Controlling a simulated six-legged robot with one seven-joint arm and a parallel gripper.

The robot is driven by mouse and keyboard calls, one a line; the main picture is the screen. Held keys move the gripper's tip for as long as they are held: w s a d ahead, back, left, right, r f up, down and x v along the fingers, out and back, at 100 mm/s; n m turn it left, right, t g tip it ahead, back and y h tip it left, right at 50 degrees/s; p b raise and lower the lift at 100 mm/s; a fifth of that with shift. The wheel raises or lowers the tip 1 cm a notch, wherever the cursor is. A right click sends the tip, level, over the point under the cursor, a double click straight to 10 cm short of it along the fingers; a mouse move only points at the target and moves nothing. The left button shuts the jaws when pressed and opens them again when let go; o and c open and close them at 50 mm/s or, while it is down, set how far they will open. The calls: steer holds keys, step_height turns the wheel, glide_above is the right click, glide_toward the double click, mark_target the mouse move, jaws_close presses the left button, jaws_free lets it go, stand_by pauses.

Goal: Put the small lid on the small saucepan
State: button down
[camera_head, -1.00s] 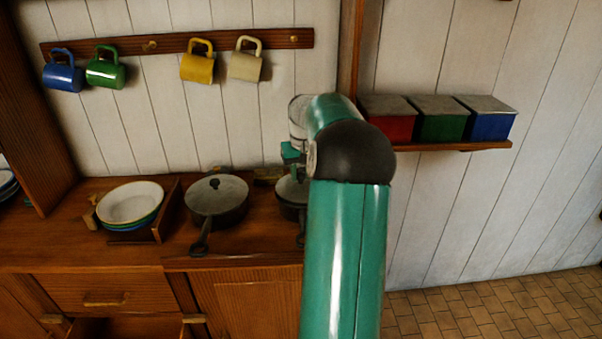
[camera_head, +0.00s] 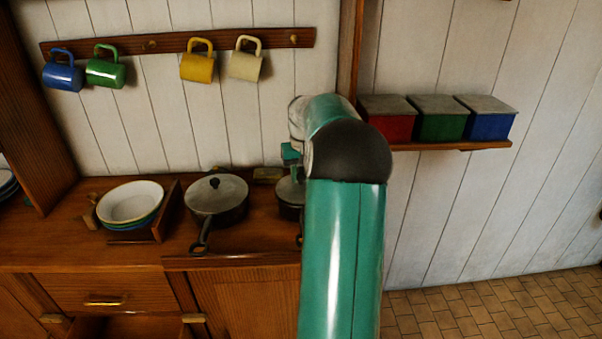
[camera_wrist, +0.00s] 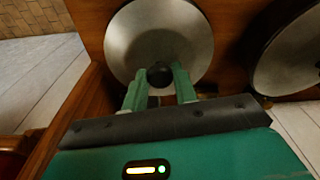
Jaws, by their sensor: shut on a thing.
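The small lid (camera_wrist: 158,32) is a round grey metal disc with a black knob. In the wrist view my gripper (camera_wrist: 159,78) is shut on that knob, one green finger on each side. In the head view the small saucepan (camera_head: 290,212) is dark and stands on the counter, partly hidden by my arm. The small lid (camera_head: 288,187) shows there at the pan's top, level or nearly so. I cannot tell whether it rests fully on the rim.
A larger lidded pan (camera_head: 217,205) stands close on the left, its handle toward the front edge. Further left are stacked bowls (camera_head: 131,203) beside a wooden divider (camera_head: 166,212). Mugs hang above, and a shelf (camera_head: 450,146) with coloured boxes is on the right wall.

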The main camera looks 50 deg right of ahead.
steer(key=shift+f, duration=0.2)
steer(key=c, duration=1)
jaws_free()
steer(key=shift+c, duration=0.2)
steer(key=shift+r, duration=3.5)
